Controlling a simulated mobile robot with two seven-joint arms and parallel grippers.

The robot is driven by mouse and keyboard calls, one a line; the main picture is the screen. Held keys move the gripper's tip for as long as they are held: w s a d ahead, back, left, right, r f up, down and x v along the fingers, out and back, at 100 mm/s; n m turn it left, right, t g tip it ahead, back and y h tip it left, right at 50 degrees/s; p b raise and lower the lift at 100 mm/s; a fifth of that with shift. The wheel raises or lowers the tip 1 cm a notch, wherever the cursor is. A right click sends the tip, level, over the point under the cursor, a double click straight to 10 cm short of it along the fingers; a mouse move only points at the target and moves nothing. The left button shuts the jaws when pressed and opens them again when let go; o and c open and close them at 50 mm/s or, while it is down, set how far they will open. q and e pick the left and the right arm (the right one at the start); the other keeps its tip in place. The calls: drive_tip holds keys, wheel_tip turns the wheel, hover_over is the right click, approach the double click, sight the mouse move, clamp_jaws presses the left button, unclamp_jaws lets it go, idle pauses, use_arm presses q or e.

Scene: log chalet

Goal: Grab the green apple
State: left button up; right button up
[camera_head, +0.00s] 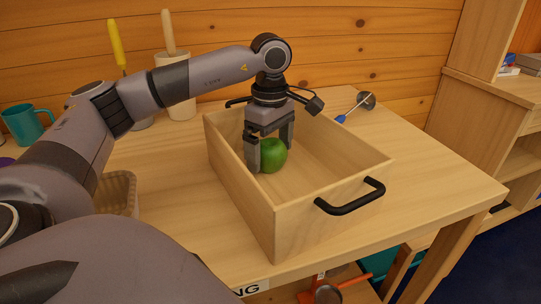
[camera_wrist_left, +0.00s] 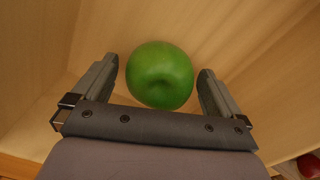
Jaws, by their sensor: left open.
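The green apple (camera_head: 273,155) sits inside a wooden box (camera_head: 243,195) with black handles, near its left wall. My left gripper (camera_head: 270,152) points down into the box, its two fingers open. In the left wrist view the apple (camera_wrist_left: 160,75) lies between and slightly beyond the fingertips of the left gripper (camera_wrist_left: 158,75), with a gap visible on each side. In the head view one finger partly covers the apple's left side. My right gripper is not in view.
The box stands on a wooden table (camera_head: 440,180) and its walls surround the gripper. A ladle-like utensil with a blue part (camera_head: 355,106) lies behind it. A teal mug (camera_head: 24,125), a wicker basket (camera_head: 120,190) and a pale crock (camera_head: 181,108) stand to the left.

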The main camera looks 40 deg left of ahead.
use_arm(q)
drive_tip(key=shift+f, duration=0.45)
drive_tip(key=c, duration=1)
drive_tip(key=shift+c, duration=0.5)
drive_tip(key=shift+r, duration=0.1)
